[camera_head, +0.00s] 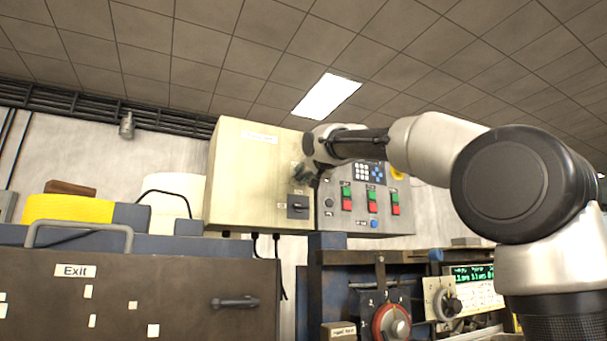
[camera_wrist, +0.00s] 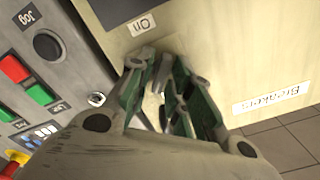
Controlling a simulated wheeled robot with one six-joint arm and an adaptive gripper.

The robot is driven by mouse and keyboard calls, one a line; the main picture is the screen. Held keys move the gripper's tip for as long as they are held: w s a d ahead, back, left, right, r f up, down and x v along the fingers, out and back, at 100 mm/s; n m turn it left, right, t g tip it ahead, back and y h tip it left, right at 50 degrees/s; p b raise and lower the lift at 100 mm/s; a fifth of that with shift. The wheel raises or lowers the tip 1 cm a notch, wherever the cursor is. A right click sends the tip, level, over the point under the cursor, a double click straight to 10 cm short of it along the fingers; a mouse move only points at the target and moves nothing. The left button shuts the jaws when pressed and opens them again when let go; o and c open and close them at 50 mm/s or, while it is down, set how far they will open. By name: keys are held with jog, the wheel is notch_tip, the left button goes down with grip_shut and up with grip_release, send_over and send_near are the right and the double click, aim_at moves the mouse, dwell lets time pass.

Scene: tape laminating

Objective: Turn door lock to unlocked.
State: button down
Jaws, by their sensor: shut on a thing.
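My gripper (camera_head: 306,174) reaches the front of the beige breaker cabinet (camera_head: 240,185), just above its dark switch (camera_head: 298,206). In the wrist view my gripper's green-lined fingers (camera_wrist: 160,78) are close together against the cabinet door (camera_wrist: 215,45), near its edge by the grey control panel. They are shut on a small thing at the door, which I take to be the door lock. A pale patch, perhaps a label, shows between the fingers.
The grey control panel (camera_head: 331,215) with red and green buttons (camera_head: 346,197) adjoins the cabinet on the right. A "Breakers" label (camera_wrist: 272,97) is on the cabinet.

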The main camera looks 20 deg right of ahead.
jog(key=m, duration=0.5)
jog(key=shift+f+m, duration=0.1)
jog(key=shift+m, duration=2.4)
jog(key=shift+f, duration=0.1)
jog(key=c, duration=1.5)
grip_release()
jog(key=shift+d, duration=0.1)
jog(key=shift+c, duration=0.2)
jog(key=s+d, duration=0.2)
jog(key=s, duration=0.9)
jog(key=shift+s+d, duration=0.15)
jog(key=shift+s, duration=0.25)
